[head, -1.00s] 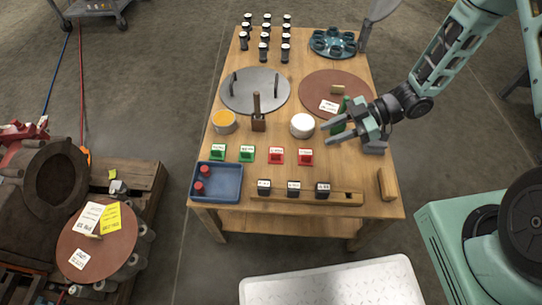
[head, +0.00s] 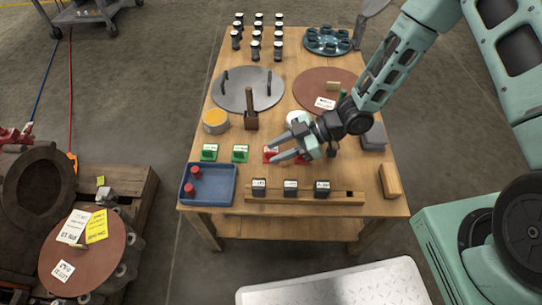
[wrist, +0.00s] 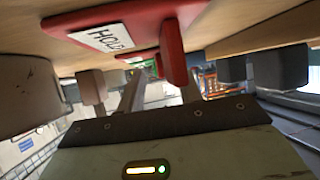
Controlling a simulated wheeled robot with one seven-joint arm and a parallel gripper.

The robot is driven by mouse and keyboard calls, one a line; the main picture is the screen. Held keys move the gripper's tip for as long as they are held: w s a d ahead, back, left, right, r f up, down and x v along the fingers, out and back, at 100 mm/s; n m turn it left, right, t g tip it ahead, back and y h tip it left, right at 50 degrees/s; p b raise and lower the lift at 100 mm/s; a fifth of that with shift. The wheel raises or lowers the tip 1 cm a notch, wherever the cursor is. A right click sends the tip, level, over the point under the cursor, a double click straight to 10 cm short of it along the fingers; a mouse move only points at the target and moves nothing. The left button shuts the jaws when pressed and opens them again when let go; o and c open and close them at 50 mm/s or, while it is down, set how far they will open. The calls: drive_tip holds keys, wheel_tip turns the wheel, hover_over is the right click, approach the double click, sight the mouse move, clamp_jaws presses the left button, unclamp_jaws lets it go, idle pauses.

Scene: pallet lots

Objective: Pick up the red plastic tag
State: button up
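Two red plastic tags with white labels stand on the wooden table in the head view. The left red tag (head: 269,155) is at my fingertips, and the right one is mostly hidden behind my gripper (head: 275,151). In the wrist view a red tag (wrist: 172,50) shows close up, with an upright red grip and a white label reading "HOLD". Its grip stands between the two fingers of my gripper (wrist: 162,92), which are apart. I cannot tell whether either finger touches it.
Two green tags (head: 240,153) stand left of the red ones. A blue tray (head: 229,185) with red pieces is at the table's front left. A wooden rack (head: 333,197) with black-and-white blocks lies in front. A white round container (head: 296,118) stands just behind my gripper.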

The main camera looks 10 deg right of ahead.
drive_tip(key=shift+a+f, duration=0.1)
drive_tip(key=shift+a, duration=0.15)
clamp_jaws()
